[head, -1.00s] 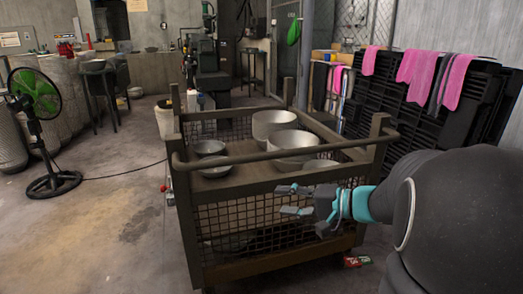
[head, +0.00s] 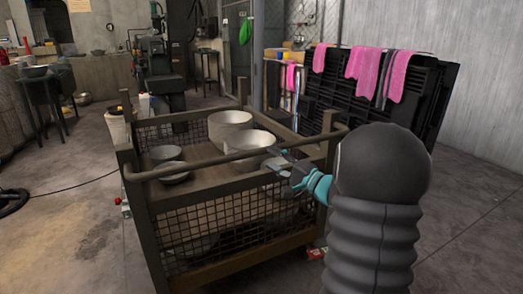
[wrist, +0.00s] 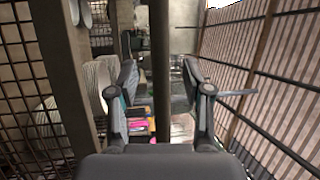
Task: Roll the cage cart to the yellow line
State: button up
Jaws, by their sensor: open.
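The cage cart (head: 215,218), a brown metal frame with mesh sides, stands in front of me. Its front handle bar (head: 205,164) runs across the near side. Several grey metal bowls (head: 230,125) rest on its top deck. My gripper (head: 279,163) is open at the right part of the bar. In the wrist view, the dark bar (wrist: 161,75) runs upright between the two spread fingers of my gripper (wrist: 163,80), and neither finger clearly touches it. No yellow line shows in these views.
Black stacked crates (head: 345,100) with pink cloths (head: 365,70) stand behind the cart to the right. A white bucket (head: 118,128) is behind its left side. A fan base (head: 10,200) and cable lie at left. Small red packets (head: 316,253) lie by the cart's right corner.

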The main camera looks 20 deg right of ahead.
aim_at(264, 153)
jog(key=x, duration=0.5)
jog(key=shift+w+a+p, duration=0.15)
jog(key=shift+w+p, duration=0.1)
jog(key=shift+p, duration=0.1)
grip_shut()
